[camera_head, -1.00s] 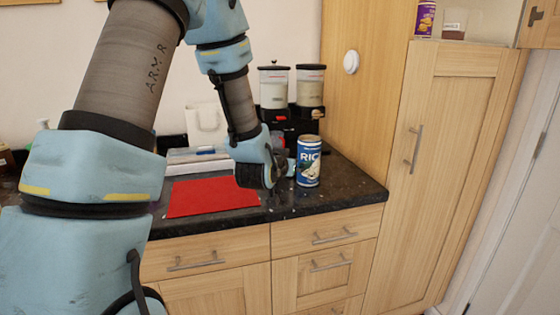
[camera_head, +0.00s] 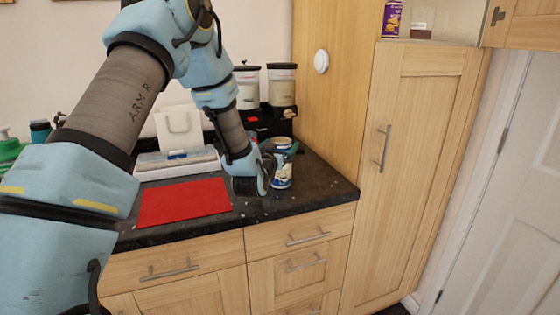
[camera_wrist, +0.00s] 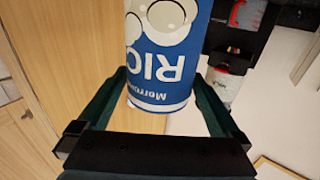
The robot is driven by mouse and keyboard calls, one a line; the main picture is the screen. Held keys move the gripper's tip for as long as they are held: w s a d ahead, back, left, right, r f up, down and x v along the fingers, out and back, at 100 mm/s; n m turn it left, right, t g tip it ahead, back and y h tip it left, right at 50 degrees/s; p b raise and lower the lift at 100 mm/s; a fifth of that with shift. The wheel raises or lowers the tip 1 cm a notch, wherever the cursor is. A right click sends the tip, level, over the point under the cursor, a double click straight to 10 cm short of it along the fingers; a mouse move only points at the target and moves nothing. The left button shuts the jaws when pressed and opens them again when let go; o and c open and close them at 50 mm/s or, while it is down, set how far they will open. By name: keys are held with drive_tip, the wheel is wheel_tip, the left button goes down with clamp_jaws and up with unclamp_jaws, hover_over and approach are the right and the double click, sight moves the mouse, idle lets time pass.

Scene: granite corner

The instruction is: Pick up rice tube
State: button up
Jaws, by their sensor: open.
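The rice tube (camera_head: 283,170) is a blue and white cylinder with a pale lid, standing upright on the dark granite counter near its right end. My gripper (camera_head: 277,165) is at the tube, with my wrist just left of it and partly covering it. In the wrist view the tube (camera_wrist: 160,65) appears upside down, with the letters RIC, between the two dark green fingers of my gripper (camera_wrist: 158,95). The fingers are spread, one on each side of the tube. I cannot tell whether either finger touches it.
A red mat (camera_head: 185,202) lies on the counter to the left. Black-based dispensers (camera_head: 281,86) stand behind the tube. A white bag (camera_head: 178,128) and a pale box (camera_head: 165,163) are at the back. A tall wooden cupboard (camera_head: 410,150) is close on the right.

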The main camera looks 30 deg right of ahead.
sight(283, 141)
drive_tip(key=shift+p+x, duration=0.7)
drive_tip(key=shift+x, duration=1.05)
clamp_jaws()
